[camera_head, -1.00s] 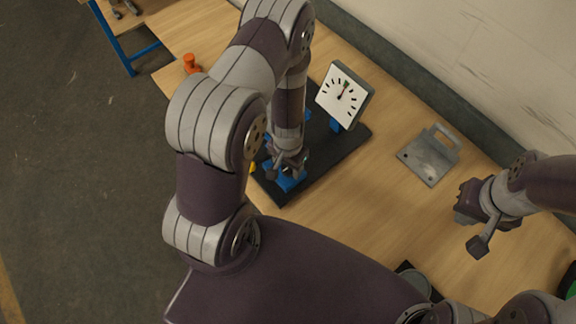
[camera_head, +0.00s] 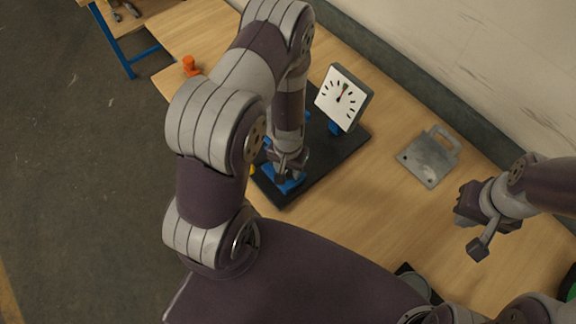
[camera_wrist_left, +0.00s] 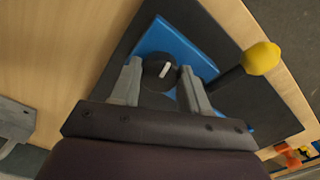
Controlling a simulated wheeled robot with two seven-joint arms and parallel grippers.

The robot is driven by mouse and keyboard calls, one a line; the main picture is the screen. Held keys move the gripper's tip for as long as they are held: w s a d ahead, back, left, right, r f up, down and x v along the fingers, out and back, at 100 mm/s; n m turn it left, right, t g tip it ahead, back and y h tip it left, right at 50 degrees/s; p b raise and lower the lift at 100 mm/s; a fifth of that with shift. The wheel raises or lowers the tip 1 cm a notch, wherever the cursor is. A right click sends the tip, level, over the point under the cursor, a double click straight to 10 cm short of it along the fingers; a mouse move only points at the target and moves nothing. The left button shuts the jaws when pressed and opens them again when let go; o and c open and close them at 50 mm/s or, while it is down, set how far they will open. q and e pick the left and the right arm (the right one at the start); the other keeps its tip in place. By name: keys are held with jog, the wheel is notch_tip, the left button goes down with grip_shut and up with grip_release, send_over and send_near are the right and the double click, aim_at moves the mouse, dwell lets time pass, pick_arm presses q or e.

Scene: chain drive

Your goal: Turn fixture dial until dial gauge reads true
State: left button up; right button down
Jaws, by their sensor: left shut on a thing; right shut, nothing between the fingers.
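The dial gauge (camera_head: 341,97) has a square white face with black ticks and stands tilted on the dark fixture base (camera_head: 335,163). Its black needle points up towards the top of the scale; the exact reading is too small to tell. The fixture dial (camera_wrist_left: 158,72) is a round black knob with a white line, on a blue block (camera_wrist_left: 176,42). My left gripper (camera_head: 284,175) is low over the fixture; in the left wrist view its fingers (camera_wrist_left: 160,84) are shut on the dial from both sides. My right gripper (camera_head: 472,222) is shut and empty above the table's right side.
A lever with a yellow knob (camera_wrist_left: 261,58) sticks out close beside the left gripper. A grey metal plate with a handle (camera_head: 429,158) lies right of the fixture. An orange object (camera_head: 190,66) stands near the table's far left edge. A wall runs behind the table.

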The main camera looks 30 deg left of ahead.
aim_at(288, 170)
pick_arm(q)
jog(key=n, duration=0.5)
jog(key=shift+n, duration=0.4)
dwell(0.4)
jog(key=o, duration=0.8)
notch_tip(288, 170, up, 13)
jog(key=p, duration=0.7)
jog(key=shift+f, duration=0.15)
jog(key=shift+s+d, duration=0.1)
